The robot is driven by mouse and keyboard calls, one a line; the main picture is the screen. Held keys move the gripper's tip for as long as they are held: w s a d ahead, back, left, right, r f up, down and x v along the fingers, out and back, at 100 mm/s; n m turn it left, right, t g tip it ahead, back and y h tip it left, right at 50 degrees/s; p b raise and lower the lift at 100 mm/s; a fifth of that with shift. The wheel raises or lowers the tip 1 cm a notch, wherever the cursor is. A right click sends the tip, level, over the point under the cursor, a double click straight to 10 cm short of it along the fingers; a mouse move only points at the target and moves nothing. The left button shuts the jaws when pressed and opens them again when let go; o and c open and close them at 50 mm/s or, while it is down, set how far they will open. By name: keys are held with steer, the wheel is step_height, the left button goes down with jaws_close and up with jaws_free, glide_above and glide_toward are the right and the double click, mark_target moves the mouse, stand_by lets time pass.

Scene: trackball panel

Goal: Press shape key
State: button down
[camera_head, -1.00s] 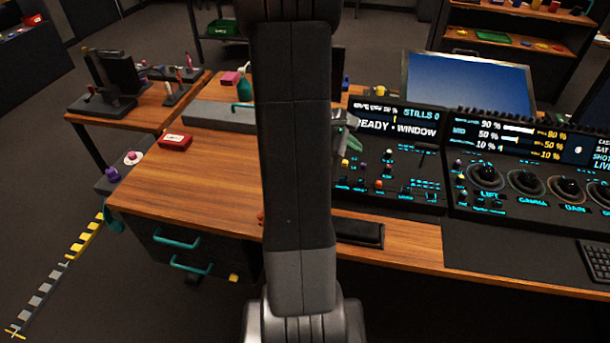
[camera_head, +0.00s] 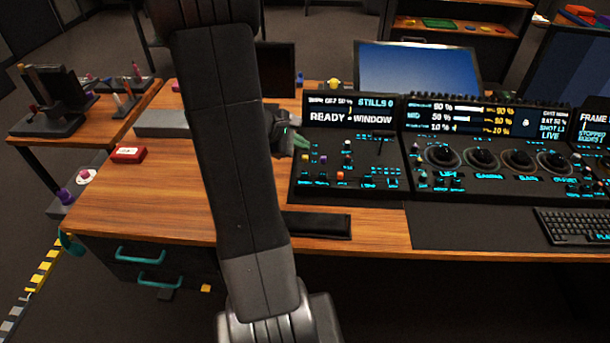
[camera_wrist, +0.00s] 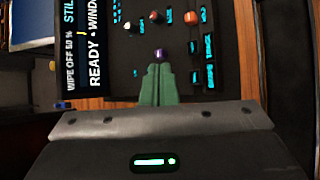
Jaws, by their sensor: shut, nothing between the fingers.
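The left control panel (camera_head: 350,165) has a screen reading "READY · WINDOW" (camera_head: 350,118) and small coloured knobs and keys with cyan labels.
A second panel with large trackballs (camera_head: 482,158) adjoins on the right. A blue monitor (camera_head: 418,68) stands behind. A black pad (camera_head: 317,225) lies in front of the left panel. A red box (camera_head: 128,154) sits on the wooden desk (camera_head: 150,200), which has free room at left.

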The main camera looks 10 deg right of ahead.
steer(key=b, duration=0.4)
glide_above(302, 175)
step_height(302, 175, down, 6)
steer(key=shift+w+f, duration=0.15)
steer(key=shift+f+b, duration=0.45)
steer(key=shift+b, duration=0.2)
stand_by(1.1)
steer(key=shift+a+f+b, duration=0.1)
steer(key=shift+f+b, duration=0.35)
steer(key=shift+b, duration=0.2)
steer(key=shift+f+b, duration=0.5)
steer(key=shift+b, duration=0.1)
stand_by(0.5)
steer(key=shift+r, duration=0.1)
steer(key=shift+r+p, duration=0.65)
steer(key=shift+r, duration=0.25)
steer(key=shift+r+p, duration=1.8)
steer(key=shift+r, duration=0.65)
